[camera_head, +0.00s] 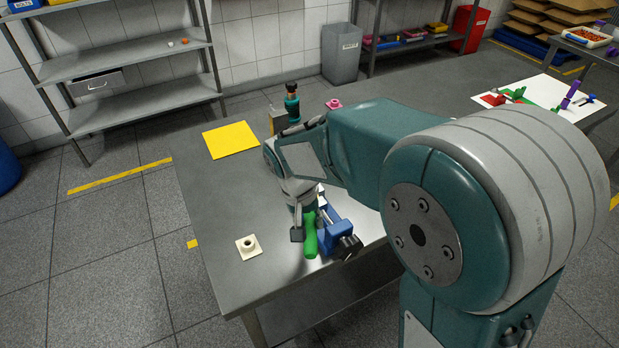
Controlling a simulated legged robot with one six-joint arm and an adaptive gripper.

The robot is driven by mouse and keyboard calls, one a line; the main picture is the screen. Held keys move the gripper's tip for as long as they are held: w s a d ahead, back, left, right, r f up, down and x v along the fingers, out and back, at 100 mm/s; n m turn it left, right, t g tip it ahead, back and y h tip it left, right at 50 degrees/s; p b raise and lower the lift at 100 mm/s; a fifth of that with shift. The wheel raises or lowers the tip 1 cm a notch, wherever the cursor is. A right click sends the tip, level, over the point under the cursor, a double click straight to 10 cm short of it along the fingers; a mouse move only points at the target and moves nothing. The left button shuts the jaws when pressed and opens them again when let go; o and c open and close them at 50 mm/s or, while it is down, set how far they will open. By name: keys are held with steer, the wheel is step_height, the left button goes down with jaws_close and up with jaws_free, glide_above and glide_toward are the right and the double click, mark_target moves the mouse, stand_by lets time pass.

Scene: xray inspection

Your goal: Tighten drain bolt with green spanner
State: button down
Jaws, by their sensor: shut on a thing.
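The green spanner (310,242) is at the front of the steel table, with its handle toward the table's front edge. My gripper (304,229) points down and is shut on it; the arm hides part of the grip. A blue vise-like block (334,230) with a dark end stands right beside the spanner on its right. I cannot make out a drain bolt; the spanner's far end is hidden by my gripper and arm.
A cream square base with a round collar (248,247) lies left of my gripper. A yellow sheet (230,140), a dark-topped teal object (292,104) and a pink ring (334,104) are farther back.

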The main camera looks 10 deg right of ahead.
steer(key=shift+w+a+r+m, duration=0.1)
steer(key=shift+w+a+m, duration=0.15)
steer(key=shift+a, duration=0.3)
steer(key=shift+d, duration=0.15)
steer(key=shift+d+r, duration=0.1)
steer(key=shift+r, duration=0.1)
steer(key=shift+s+r, duration=0.1)
steer(key=shift+s, duration=0.2)
stand_by(0.7)
steer(key=shift+r, duration=0.85)
stand_by(1.3)
steer(key=shift+r, duration=1.95)
steer(key=shift+s, duration=0.1)
